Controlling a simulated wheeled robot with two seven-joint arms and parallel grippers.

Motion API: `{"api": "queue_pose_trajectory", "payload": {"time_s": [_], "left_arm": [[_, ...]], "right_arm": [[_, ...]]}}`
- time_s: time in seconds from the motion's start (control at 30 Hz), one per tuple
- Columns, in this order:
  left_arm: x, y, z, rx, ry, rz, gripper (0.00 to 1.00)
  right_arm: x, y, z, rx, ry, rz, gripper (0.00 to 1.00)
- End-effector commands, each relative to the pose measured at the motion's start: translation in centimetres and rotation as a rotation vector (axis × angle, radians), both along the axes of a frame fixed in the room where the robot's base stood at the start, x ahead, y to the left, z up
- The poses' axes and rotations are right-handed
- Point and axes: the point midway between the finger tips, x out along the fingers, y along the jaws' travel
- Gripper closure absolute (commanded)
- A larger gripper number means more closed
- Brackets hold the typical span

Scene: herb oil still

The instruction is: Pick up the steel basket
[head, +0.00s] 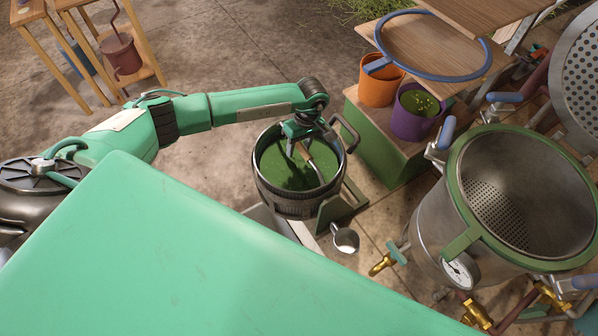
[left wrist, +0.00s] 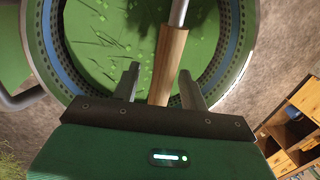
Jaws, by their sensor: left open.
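The steel basket (head: 288,207) is a round, dark, perforated vessel with green herb matter inside. It stands upright on a low stand in the middle of the head view. A metal bail with a wooden grip (head: 307,153) crosses its top. My left gripper (head: 299,147) is over the basket's mouth, at the grip. In the left wrist view the open fingers (left wrist: 159,78) lie on either side of the wooden grip (left wrist: 167,62), with gaps showing. The basket's rim (left wrist: 238,60), with rows of holes, curves around behind. My right gripper is out of view.
A large steel still pot (head: 425,225) with a green rim, gauge and brass valves stands at the right. Orange (head: 378,88) and purple (head: 408,122) buckets sit on a green crate at the back right. A small metal cup (head: 345,240) is below the basket.

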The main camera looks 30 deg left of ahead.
Motion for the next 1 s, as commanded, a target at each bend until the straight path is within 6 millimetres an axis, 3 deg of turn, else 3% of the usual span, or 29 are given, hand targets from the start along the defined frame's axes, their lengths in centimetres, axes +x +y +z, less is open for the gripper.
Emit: {"api": "queue_pose_trajectory", "payload": {"time_s": [0.23, 0.47, 1.0], "left_arm": [[0.0, 0.0, 0.0, 0.0, 0.0, 0.0, 0.56], [0.0, 0.0, 0.0, 0.0, 0.0, 0.0, 1.0], [0.1, 0.0, 0.9, -0.001, -0.003, 0.001, 1.0]], "right_arm": [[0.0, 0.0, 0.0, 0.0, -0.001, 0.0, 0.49], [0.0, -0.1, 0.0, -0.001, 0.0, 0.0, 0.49], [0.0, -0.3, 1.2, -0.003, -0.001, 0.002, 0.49]]}}
